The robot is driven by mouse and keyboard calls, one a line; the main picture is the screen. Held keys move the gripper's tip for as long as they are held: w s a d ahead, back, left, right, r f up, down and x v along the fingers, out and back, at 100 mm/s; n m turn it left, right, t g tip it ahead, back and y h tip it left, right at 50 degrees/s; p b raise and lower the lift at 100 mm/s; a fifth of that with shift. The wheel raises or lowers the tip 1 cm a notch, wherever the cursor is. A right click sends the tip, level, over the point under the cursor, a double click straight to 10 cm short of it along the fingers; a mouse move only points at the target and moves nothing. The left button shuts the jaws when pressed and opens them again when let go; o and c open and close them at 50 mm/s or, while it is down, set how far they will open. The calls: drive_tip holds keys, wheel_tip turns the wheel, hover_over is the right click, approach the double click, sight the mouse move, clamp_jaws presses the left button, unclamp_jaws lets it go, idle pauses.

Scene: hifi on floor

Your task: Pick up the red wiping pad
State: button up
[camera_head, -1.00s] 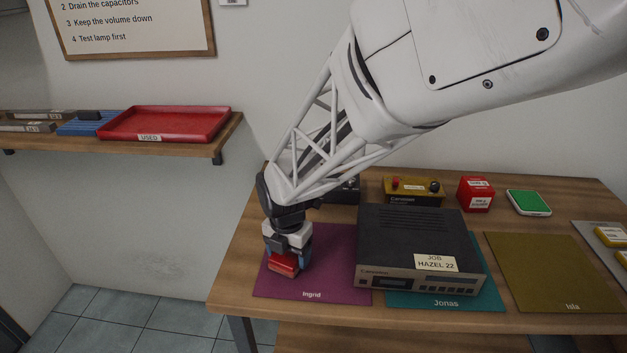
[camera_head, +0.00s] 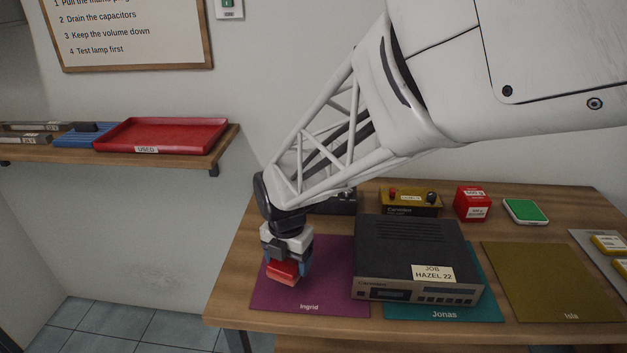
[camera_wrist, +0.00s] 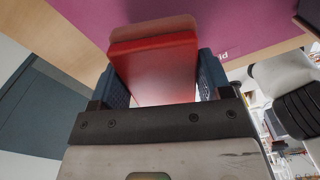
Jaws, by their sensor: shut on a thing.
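The red wiping pad (camera_head: 283,271) is a small red block with a paler underside edge. My gripper (camera_head: 287,262) is shut on it, over the purple mat (camera_head: 335,262) labelled Ingrid. In the wrist view the pad (camera_wrist: 155,70) sits between the two dark blue fingers of my gripper (camera_wrist: 165,82), and the purple mat (camera_wrist: 250,22) shows beyond it. The pad seems held a little above the mat; the exact gap cannot be told.
A black hi-fi unit (camera_head: 410,250) labelled Hazel 22 stands on the teal mat (camera_head: 488,300), right of my gripper. An olive mat (camera_head: 545,280) is bare. A red tray (camera_head: 165,133) marked USED rests on the wall shelf. Small boxes line the table's back.

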drive_tip(key=s+d+r, duration=0.1)
drive_tip(key=s+d, duration=0.6)
drive_tip(key=s, duration=0.5)
drive_tip(key=shift+r, duration=0.15)
